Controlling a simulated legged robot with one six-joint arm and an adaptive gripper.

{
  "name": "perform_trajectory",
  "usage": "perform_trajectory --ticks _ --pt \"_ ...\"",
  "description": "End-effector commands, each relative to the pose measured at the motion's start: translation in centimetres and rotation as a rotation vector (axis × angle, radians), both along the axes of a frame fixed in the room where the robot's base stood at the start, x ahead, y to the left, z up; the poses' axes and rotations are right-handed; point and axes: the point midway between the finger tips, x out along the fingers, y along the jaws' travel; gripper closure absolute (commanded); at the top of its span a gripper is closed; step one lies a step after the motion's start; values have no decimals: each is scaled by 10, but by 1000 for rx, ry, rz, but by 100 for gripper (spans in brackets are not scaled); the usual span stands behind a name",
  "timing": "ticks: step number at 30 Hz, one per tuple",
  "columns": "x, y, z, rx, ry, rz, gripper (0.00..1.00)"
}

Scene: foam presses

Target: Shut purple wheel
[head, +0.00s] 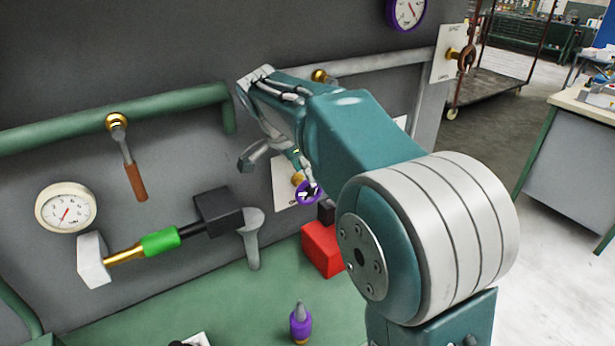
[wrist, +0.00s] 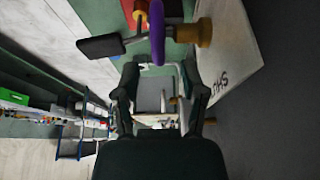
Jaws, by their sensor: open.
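The purple wheel (head: 309,196) sits on a brass stem in front of a white plate (head: 284,183) on the grey panel, partly hidden behind my arm. In the wrist view the purple wheel (wrist: 157,35) appears edge-on, with its brass stem (wrist: 198,32) to the right. My gripper (head: 272,160) is open and empty, up and left of the wheel in the head view. In the wrist view my gripper's two dark fingers (wrist: 160,85) are spread, and the wheel lies beyond their tips, apart from them.
A red box (head: 320,247) stands below the wheel. A green pipe (head: 100,122) runs along the panel. A red-brown wheel (head: 466,56) is at upper right.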

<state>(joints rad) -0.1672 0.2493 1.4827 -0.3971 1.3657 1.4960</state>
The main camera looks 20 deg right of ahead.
Motion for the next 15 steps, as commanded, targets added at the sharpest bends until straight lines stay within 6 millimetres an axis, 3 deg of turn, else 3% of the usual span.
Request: perform_trajectory --ticks 6,15 --pt "2 -9 -21 0 1 -1 46" --pt "3 -10 -24 0 0 -1 46"
